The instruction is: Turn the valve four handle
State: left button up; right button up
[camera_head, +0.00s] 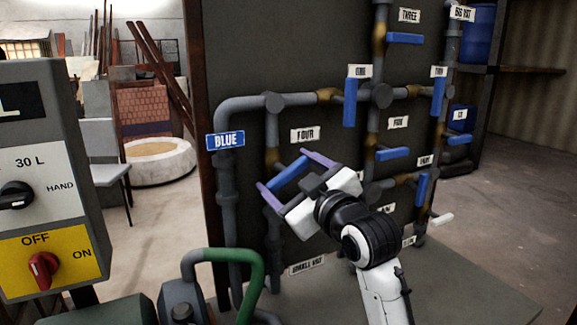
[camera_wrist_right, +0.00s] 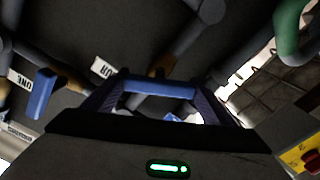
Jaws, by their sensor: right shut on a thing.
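The valve four handle (camera_head: 290,178) is a blue bar below the white FOUR label (camera_head: 305,135) on the dark panel. My right gripper (camera_head: 283,170) reaches up to it from the lower right. Its two purple fingers are closed on the ends of the bar. In the right wrist view the blue handle (camera_wrist_right: 160,88) lies across between the fingertips, with part of the FOUR label (camera_wrist_right: 103,67) just left of it. The pipe behind the gripper is partly hidden. My left gripper is not in view.
Other blue handles sit on grey pipes to the right, one upright handle (camera_head: 350,102) close by. A control box (camera_head: 45,180) with knobs stands at the left. A green curved pipe (camera_head: 250,270) rises below the gripper. Open floor lies left of the panel.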

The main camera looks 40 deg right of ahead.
jog(key=n+p, duration=0.2)
jog(key=n, duration=0.1)
jog(key=shift+r, duration=0.15)
jog(key=n+p, duration=0.3)
jog(key=n, duration=0.2)
jog(key=shift+p, duration=0.4)
jog(key=shift+n+p, duration=0.3)
jog(key=shift+n, duration=1.7)
jog(key=o, duration=1)
jog(key=shift+o, duration=0.2)
